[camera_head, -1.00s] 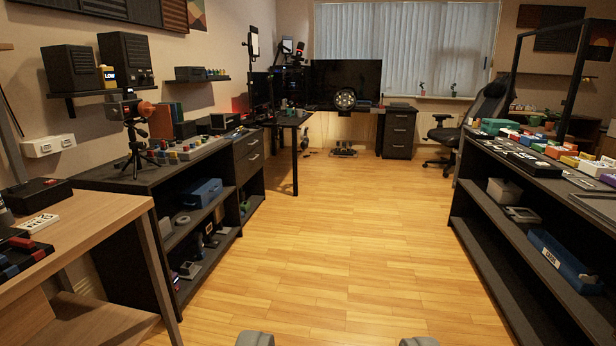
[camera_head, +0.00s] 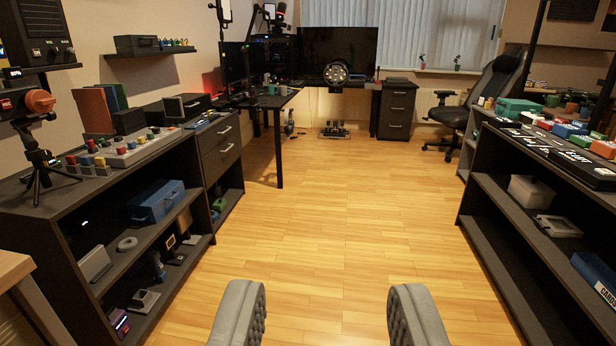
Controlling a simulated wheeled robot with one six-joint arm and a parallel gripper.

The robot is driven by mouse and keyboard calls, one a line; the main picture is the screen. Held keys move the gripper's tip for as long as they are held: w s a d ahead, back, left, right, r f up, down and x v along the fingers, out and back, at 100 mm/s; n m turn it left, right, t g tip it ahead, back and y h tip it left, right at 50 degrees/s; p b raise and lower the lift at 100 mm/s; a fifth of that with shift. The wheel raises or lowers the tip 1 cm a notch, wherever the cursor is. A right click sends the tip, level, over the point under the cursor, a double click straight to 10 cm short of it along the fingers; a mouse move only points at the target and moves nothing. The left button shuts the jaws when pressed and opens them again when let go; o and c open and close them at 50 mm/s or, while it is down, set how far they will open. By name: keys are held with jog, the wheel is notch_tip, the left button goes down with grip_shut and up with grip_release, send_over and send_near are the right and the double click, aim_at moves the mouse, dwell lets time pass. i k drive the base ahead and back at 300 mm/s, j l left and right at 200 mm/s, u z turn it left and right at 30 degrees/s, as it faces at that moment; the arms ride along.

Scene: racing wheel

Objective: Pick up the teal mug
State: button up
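A small teal mug-like object (camera_head: 273,89) stands on the dark corner desk (camera_head: 290,92) at the back left, in front of the monitors. It is far off and too small to make out a handle. My gripper (camera_head: 327,292) shows at the bottom of the view, its two grey padded fingers wide apart with only floor between them. It is open, empty and well short of the desk.
A low black shelf unit (camera_head: 74,222) with a drawer end runs along the left. A long black shelf (camera_head: 500,187) lines the right. An office chair (camera_head: 492,96) stands at the back right. The wooden floor (camera_head: 320,215) between them is clear.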

aim_at(271, 87)
jog(key=i, duration=6.6)
jog(key=i+l+u, duration=0.1)
jog(key=i+u, duration=0.2)
jog(key=i, duration=0.2)
jog(key=i+l+u, duration=0.3)
jog(key=i, duration=0.2)
jog(key=i+l+u, duration=0.3)
jog(key=i, duration=0.2)
jog(key=j, duration=0.1)
